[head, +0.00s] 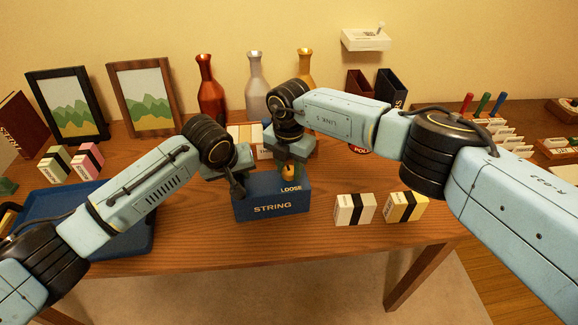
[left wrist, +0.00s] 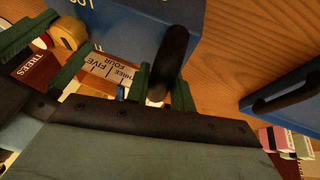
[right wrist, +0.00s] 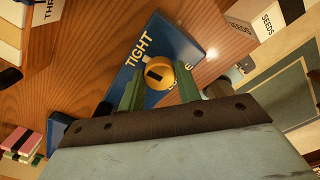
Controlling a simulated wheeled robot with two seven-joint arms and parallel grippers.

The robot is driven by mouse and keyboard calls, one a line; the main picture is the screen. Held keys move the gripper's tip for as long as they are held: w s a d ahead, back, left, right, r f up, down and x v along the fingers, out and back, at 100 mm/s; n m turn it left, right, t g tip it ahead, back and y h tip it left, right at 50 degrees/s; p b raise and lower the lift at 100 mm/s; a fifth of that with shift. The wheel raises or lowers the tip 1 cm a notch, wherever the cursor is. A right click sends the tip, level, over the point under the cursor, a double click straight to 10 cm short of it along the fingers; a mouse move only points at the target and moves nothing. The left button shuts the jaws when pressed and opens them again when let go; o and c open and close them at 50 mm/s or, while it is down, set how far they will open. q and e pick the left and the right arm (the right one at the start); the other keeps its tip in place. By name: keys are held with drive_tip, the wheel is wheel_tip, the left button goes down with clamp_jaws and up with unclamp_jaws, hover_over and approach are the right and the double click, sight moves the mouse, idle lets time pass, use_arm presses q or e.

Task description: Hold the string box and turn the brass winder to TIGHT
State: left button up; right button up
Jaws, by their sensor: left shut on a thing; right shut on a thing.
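The blue string box (head: 270,206) stands on the wooden desk, with STRING on its front and LOOSE at its top right. TIGHT shows on its top in the right wrist view (right wrist: 158,30). My left gripper (head: 238,184) is shut on the box's dark upright handle (left wrist: 170,58) at its left side. My right gripper (head: 288,160) is above the box, shut on the round brass winder (right wrist: 160,74). A dark bar marks the winder's top. The winder also shows in the left wrist view (left wrist: 68,32). LOOSE is partly hidden by a right finger there.
A blue tray (head: 135,240) lies at the left. Two seed boxes (head: 354,209) stand right of the string box, near the desk's front edge. Bottles (head: 211,95) and picture frames (head: 145,90) stand behind. Tan boxes (head: 240,135) sit close behind the grippers.

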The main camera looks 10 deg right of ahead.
sight(289, 170)
drive_tip(key=shift+m, duration=0.4)
drive_tip(key=o, duration=1)
wheel_tip(289, 170, up, 12)
idle(0.4)
use_arm(q)
drive_tip(key=o, duration=1)
